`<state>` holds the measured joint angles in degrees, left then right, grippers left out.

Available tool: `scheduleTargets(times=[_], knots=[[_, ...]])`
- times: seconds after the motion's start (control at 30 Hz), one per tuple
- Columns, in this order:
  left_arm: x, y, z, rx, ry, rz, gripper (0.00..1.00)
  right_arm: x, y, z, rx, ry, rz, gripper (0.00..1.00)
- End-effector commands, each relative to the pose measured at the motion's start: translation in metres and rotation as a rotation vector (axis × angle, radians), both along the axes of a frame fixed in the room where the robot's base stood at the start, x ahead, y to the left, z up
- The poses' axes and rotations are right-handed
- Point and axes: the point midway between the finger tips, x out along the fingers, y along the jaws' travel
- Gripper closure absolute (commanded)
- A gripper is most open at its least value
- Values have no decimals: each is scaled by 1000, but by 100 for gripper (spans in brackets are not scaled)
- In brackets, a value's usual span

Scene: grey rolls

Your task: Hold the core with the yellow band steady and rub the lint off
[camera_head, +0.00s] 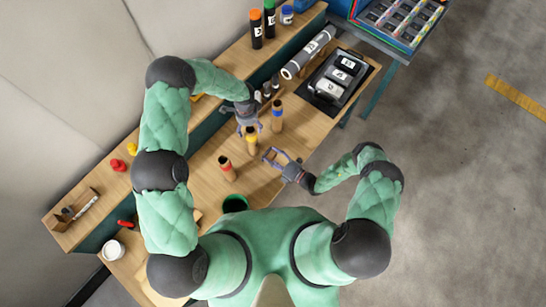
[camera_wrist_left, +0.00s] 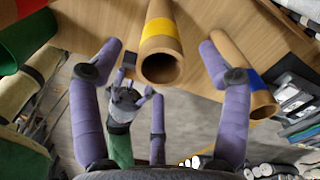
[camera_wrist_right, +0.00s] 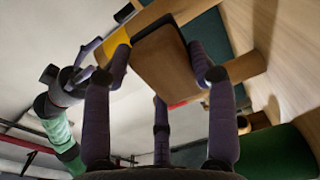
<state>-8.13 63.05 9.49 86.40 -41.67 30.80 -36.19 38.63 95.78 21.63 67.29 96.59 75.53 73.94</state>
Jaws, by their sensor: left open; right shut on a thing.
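The core with the yellow band (camera_head: 251,138) stands upright on the bench between a red-banded core (camera_head: 226,168) and a blue-banded core (camera_head: 277,115). My left gripper (camera_head: 246,127) is open above it; in the left wrist view the yellow-banded core (camera_wrist_left: 160,45) lies between the spread fingers, clear of both. My right gripper (camera_head: 269,155) is to the core's right and low. In the right wrist view it is shut on a brown block (camera_wrist_right: 168,65), with the yellow band (camera_wrist_right: 117,45) showing behind. Whether block and core touch I cannot tell. No lint is discernible.
A black tray (camera_head: 316,88) with labelled items and a grey roll (camera_head: 309,52) lie toward the back right. A green round container (camera_head: 234,203) stands near my body. A raised shelf (camera_head: 215,62) with bottles runs along the left. Open floor is to the right.

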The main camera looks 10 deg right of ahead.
Motion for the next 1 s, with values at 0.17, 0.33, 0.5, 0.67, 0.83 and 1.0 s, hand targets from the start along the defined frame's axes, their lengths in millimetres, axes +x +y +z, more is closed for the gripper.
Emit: scheduleTargets(times=[0.17, 0.33, 0.5, 0.67, 0.83, 1.0], knots=[[-1, 0, -25, 0, 2, 1, 24, 0, 0, 0, 0, 0, 0, 68], [-1, 0, -46, -1, 1, 2, 24, 0, 0, 0, 0, 0, 0, 68], [-1, 0, -64, 0, 2, 2, 24, 0, 0, 0, 0, 0, 0, 68], [-1, 0, -74, 0, 1, 2, 24, 0, 0, 0, 0, 0, 0, 68], [0, 0, -78, -1, 0, 2, 24, 0, 0, 0, 0, 0, 0, 68], [0, 0, -78, -1, 0, 2, 24, 0, 0, 0, 0, 0, 0, 68]])
